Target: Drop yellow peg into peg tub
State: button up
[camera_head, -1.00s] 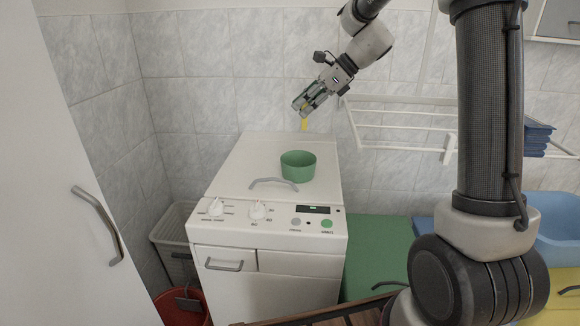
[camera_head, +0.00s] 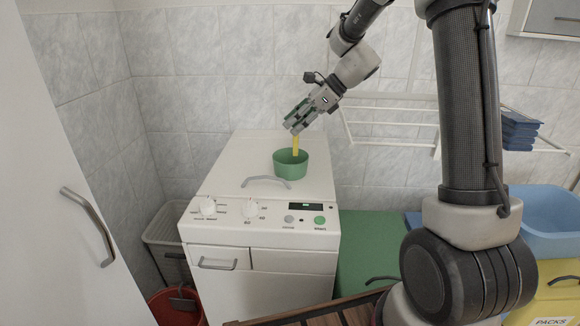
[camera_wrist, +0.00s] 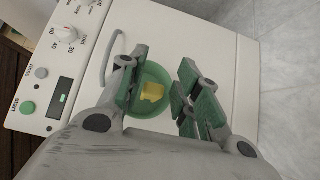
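The yellow peg (camera_head: 295,144) is upright below my gripper (camera_head: 293,127) in the head view, its lower end at the mouth of the peg tub. The peg tub (camera_head: 290,166) is a round green bowl on top of the white washing machine. In the wrist view, the peg (camera_wrist: 152,92) shows against the inside of the tub (camera_wrist: 160,73), between my spread fingers. The fingers look open, with a gap beside the peg. Whether the peg touches the tub floor is hidden.
The washing machine (camera_head: 270,210) has a grey handle (camera_head: 266,181) in front of the tub. A white drying rack (camera_head: 390,123) is on the wall at right. A blue basin (camera_head: 550,232) and a green surface (camera_head: 367,255) lie to the right.

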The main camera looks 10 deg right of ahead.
jog(key=shift+o, duration=0.7)
jog(key=v, duration=1.2)
jog(key=s+d+n+h, duration=0.2)
jog(key=s+n+h, duration=0.1)
jog(key=s+n, duration=0.4)
jog(key=s+d+f+n+t+h, duration=0.1)
jog(key=s+n, duration=0.6)
jog(key=s, duration=0.7)
jog(key=s+d+f+n+h, duration=0.1)
jog(key=s+d+n+h, duration=0.2)
jog(key=s+n, duration=0.4)
jog(key=s+h, duration=0.1)
jog(key=s, duration=0.2)
jog(key=shift+s+d+n+t+h, duration=0.2)
jog(key=shift+d+n+t+h, duration=0.1)
jog(key=shift+d, duration=0.1)
